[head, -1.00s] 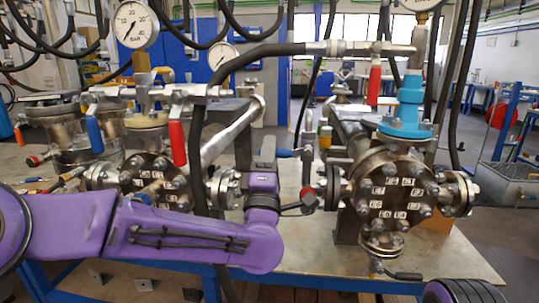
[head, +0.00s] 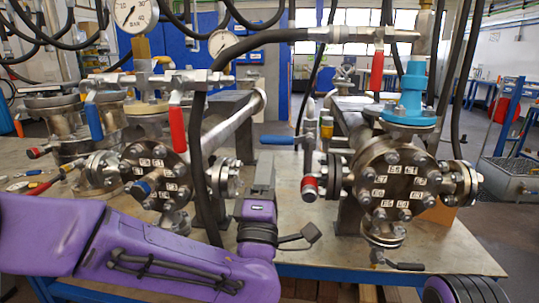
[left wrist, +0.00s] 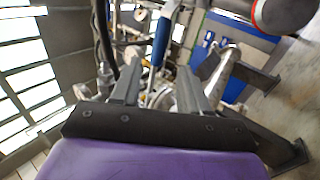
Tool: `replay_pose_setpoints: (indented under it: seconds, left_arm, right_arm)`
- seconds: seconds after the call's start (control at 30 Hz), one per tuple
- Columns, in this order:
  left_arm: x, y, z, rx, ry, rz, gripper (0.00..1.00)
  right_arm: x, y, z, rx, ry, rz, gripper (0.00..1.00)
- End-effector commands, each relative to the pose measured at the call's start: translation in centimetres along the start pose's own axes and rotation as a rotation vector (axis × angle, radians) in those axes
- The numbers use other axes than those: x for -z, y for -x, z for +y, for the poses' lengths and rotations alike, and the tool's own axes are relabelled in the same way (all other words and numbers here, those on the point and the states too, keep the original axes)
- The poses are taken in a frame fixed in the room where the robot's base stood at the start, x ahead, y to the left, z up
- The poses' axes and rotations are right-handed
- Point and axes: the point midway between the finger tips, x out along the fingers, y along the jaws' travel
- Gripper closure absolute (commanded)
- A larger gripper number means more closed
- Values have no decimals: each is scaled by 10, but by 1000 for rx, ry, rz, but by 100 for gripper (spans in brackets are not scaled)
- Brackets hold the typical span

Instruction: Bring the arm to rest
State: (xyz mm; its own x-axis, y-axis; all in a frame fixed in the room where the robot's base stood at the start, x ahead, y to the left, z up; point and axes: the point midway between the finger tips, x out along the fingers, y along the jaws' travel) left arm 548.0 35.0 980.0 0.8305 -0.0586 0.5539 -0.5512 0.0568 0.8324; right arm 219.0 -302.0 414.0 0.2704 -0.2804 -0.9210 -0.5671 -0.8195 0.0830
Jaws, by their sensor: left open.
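My purple left arm comes in from the left in the head view. Its left gripper (head: 263,174) points up, in front of the bench, between the two flanged vessels. In the left wrist view the two grey fingers of the left gripper (left wrist: 158,88) stand apart with nothing held between them. A blue valve handle (left wrist: 162,38) shows beyond the fingers, apart from them as far as I can tell. My right gripper is not in view.
The left vessel's flange (head: 156,176) and right vessel's flange (head: 398,188) stand on the bench (head: 330,250). A red-knobbed valve (head: 309,187) juts out right of my gripper. A black hose (head: 203,150) hangs just left of it.

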Motion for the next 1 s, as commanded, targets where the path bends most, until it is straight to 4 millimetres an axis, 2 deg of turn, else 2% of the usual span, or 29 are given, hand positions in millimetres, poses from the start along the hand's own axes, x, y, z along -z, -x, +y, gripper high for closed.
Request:
replay_pose_setpoints:
  seconds: [0.1,0.2,0.5,0.6,0.67,0.77,0.8,0.87,0.9,0.97,1.0]
  left_arm:
    - [0,20,-1,0,0,-1,55]
    - [0,27,0,0,-1,0,55]
    - [0,29,0,0,-5,0,55]
    - [-10,32,-9,43,-93,-58,55]
    - [-4,44,-42,147,-235,-114,55]
    - [20,82,-116,364,-423,-188,55]
    - [32,103,-146,456,-485,-219,55]
    - [51,137,-186,590,-566,-263,55]
    - [64,162,-210,679,-612,-292,55]
    - [84,203,-241,813,-675,-337,55]
    - [98,232,-259,902,-711,-368,55]
  right_arm:
    - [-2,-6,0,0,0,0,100]
    - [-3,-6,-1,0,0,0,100]
    - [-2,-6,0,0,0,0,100]
    - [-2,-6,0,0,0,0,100]
    - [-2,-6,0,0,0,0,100]
    - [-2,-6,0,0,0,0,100]
    - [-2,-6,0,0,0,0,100]
    - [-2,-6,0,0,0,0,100]
    - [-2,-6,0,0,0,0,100]
    - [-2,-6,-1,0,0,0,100]
    - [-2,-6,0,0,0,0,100]
